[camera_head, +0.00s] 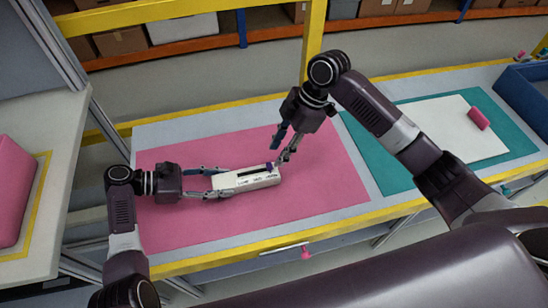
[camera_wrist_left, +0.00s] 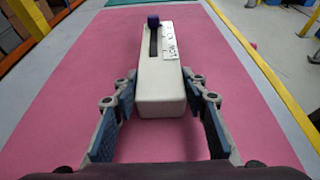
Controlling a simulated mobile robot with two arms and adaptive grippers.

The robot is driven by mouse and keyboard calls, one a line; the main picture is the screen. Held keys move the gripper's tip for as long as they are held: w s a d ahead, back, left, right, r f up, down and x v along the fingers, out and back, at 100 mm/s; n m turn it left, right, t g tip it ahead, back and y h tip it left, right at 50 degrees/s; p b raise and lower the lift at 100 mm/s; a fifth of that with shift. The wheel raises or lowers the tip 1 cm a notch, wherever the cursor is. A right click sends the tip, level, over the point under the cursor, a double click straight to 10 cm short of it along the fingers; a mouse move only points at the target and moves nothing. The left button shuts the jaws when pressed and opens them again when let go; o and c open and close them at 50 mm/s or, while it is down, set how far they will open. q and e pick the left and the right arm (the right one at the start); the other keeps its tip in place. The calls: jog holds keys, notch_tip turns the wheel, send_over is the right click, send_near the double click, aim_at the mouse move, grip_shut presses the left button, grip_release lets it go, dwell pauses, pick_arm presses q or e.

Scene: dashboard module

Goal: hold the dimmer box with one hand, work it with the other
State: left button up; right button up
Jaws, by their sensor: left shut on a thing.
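The dimmer box (camera_head: 246,180) is a long white block with a dark slot and printed marks on top. It lies on the pink mat. Its purple slider knob (camera_head: 269,166) is at the right end of the slot. In the left wrist view the knob (camera_wrist_left: 153,20) is at the far end of the box (camera_wrist_left: 162,92). My left gripper (camera_head: 224,181) is shut on the left end of the box, one finger on each side; the fingers also flank it in the left wrist view (camera_wrist_left: 160,84). My right gripper (camera_head: 277,154) is open, fingers apart, close above the knob; contact is unclear.
The pink mat (camera_head: 330,190) is otherwise clear. A teal mat (camera_head: 385,165) with a white board (camera_head: 450,130) and a pink block (camera_head: 479,119) lies to the right. A blue bin (camera_head: 525,95) stands far right. Yellow rails edge the table; a yellow post (camera_head: 314,30) rises behind.

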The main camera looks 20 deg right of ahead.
jog(key=v, duration=0.7)
jog(key=shift+d, duration=0.1)
pick_arm(q)
jog(key=o, duration=1.6)
jog(key=shift+o, duration=0.2)
